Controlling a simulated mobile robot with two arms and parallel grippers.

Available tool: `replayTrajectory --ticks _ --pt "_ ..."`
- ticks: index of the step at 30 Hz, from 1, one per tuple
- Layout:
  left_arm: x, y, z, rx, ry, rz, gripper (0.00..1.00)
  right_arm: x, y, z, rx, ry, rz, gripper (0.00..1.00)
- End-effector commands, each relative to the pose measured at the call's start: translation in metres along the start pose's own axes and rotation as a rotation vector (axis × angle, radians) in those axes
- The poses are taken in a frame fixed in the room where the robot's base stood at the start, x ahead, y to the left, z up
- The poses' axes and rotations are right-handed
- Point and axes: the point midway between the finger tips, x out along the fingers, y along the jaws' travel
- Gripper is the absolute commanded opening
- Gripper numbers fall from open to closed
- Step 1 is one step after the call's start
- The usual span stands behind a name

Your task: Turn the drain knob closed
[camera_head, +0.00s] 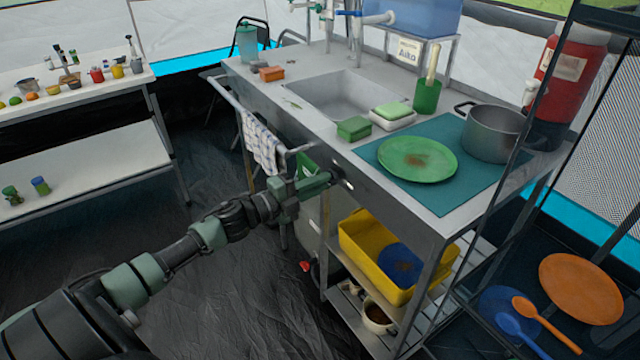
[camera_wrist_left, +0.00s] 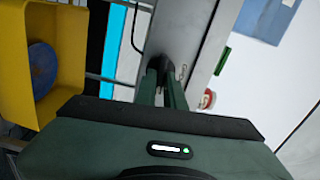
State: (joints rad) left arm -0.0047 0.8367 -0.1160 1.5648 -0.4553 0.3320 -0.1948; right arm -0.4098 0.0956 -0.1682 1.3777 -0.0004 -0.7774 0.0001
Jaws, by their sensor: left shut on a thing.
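The drain knob (camera_head: 338,174) is a small dark knob on the front panel of the metal sink unit (camera_head: 375,196), below the sink basin (camera_head: 348,98). My left gripper (camera_head: 327,181) reaches it from the left and is shut on it. In the left wrist view, the two green fingers (camera_wrist_left: 162,84) close around the dark knob (camera_wrist_left: 163,61) against the metal panel. The fingers hide most of the knob, so its turn angle cannot be told. My right gripper is not in view.
A checked towel (camera_head: 262,146) hangs on the rail left of my gripper. A yellow bin (camera_head: 372,262) with a blue plate sits on the shelf below. A green plate (camera_head: 417,159) and a pot (camera_head: 492,132) stand on the counter. Floor is open at left.

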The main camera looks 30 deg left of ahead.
Motion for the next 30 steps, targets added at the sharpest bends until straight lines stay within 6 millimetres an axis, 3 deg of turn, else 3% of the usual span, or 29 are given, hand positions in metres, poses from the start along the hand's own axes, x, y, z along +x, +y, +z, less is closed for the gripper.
replayTrajectory --ticks 9,24,25,27,30 --pt "-0.0001 0.0022 -0.0014 0.102 0.003 0.002 0.0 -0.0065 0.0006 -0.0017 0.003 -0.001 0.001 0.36" --pt "-0.0002 0.0027 -0.0016 0.12 0.004 0.003 0.0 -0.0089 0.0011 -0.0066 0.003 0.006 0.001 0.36" --pt "-0.0002 0.0028 -0.0016 0.12 0.004 0.003 0.16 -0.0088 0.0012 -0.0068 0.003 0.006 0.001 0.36" --pt "-0.0002 0.0027 -0.0015 0.119 0.003 0.003 0.32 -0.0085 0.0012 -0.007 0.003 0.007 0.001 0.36" --pt "-0.0001 0.0022 -0.0011 0.119 0.002 0.002 0.32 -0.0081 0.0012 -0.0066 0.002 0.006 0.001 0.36"
